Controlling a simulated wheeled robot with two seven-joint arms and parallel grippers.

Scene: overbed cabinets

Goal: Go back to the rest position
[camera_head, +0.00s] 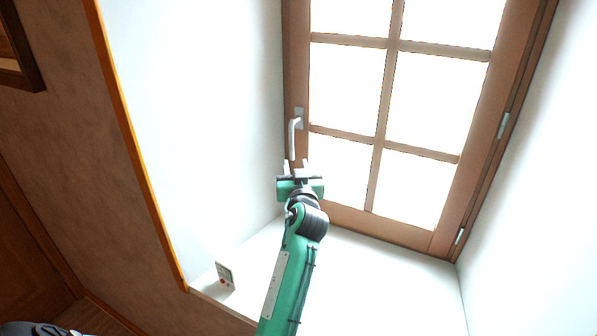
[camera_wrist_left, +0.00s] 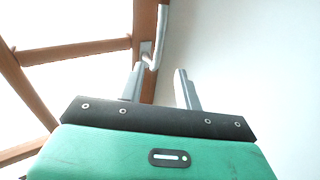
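My left gripper (camera_head: 297,166) is raised in front of the window, just below the metal window handle (camera_head: 292,138). The handle hangs downward on the brown frame. The window (camera_head: 345,87) looks shut in its recess. My right gripper is not in view.
White recess walls stand at left (camera_head: 195,110) and right (camera_head: 535,180). A dark-framed item (camera_head: 22,50) hangs at upper left.

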